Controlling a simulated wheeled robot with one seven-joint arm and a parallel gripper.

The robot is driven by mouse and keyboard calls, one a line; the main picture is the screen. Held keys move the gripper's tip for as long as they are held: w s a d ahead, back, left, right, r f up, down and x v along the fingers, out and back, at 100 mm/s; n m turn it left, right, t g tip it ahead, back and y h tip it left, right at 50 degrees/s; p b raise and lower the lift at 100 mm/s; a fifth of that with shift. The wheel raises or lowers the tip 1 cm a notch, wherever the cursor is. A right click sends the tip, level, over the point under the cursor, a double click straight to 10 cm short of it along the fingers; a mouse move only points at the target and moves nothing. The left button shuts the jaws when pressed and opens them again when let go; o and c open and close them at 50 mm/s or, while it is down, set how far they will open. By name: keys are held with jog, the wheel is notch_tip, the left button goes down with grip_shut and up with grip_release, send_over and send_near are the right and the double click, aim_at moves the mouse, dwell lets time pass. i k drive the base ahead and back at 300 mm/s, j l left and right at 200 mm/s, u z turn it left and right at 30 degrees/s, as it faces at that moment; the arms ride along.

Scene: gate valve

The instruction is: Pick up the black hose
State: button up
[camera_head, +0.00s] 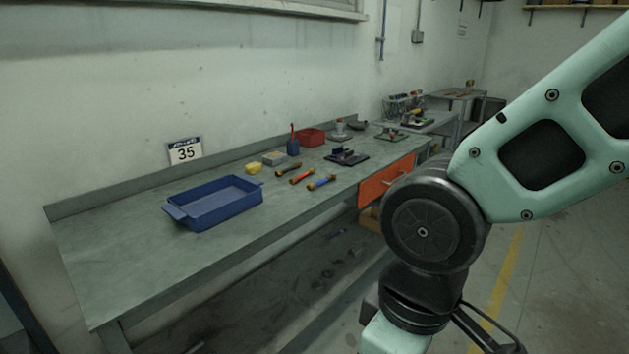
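Three short rods with brass-coloured ends lie side by side on the grey workbench (130,245), right of the blue tray. The farthest one has a dark middle and looks like the black hose (288,168). Next to it lies one with a red-orange middle (302,176), and nearest the front edge one with a blue middle (322,182). The black hose is small in the picture but uncovered. My arm fills the right side, well apart from the hoses. My gripper is not in view.
An empty-looking blue tray (214,205) stands left of the hoses. Behind them are a yellow item (253,168), a grey-green block (275,158), a blue cup (293,147) and a red bin (311,137). A black fixture (346,157) stands to the right. The bench's left end is clear.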

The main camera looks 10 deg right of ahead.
aim_at(278, 173)
jog(key=i+l+u, duration=0.1)
jog(key=u, duration=0.3)
jog(key=i+l+u, duration=0.1)
jog(key=u, duration=0.3)
jog(key=i+l+u, duration=0.3)
jog(key=l, duration=0.35)
jog(key=i+l+u, duration=0.1)
jog(key=l, duration=0.25)
jog(key=i+l+u, duration=0.3)
jog(key=l, duration=0.4)
jog(key=i+l, duration=0.15)
jog(key=l, duration=0.3)
jog(key=i+l, duration=0.1)
jog(key=l, duration=0.3)
jog(key=i+l, duration=0.15)
jog(key=l, duration=0.3)
jog(key=i+l, duration=0.1)
jog(key=l, duration=0.3)
jog(key=i+l, duration=0.15)
jog(key=l, duration=0.3)
jog(key=u, duration=0.05)
